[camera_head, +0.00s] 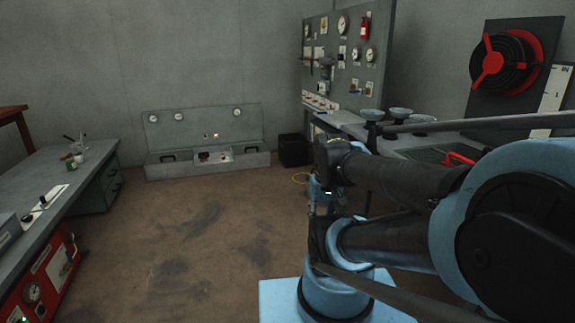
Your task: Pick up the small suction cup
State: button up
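Three grey, dish-shaped pieces that look like suction cups stand at the right bench. The left one (372,114) is on a dark upright stem, the middle one (400,113) is farther back, and the right one (424,119) is partly hidden behind a dark bar. I cannot tell which is the small suction cup. My gripper (326,196) hangs down below my dark forearm, left of these cups and lower in the picture, apart from them. It is small and dark here, and its fingers cannot be made out.
The right bench (345,118) has a gauge panel (345,55) behind it. A red-handled item (458,158) lies on its near part. A black bin (293,150) stands by a low grey console (205,155). A left workbench (65,165) holds small items. The middle floor is clear.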

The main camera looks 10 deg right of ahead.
aim_at(372, 119)
jog(key=z, duration=0.45)
jog(key=i, duration=1.4)
jog(key=z, duration=0.4)
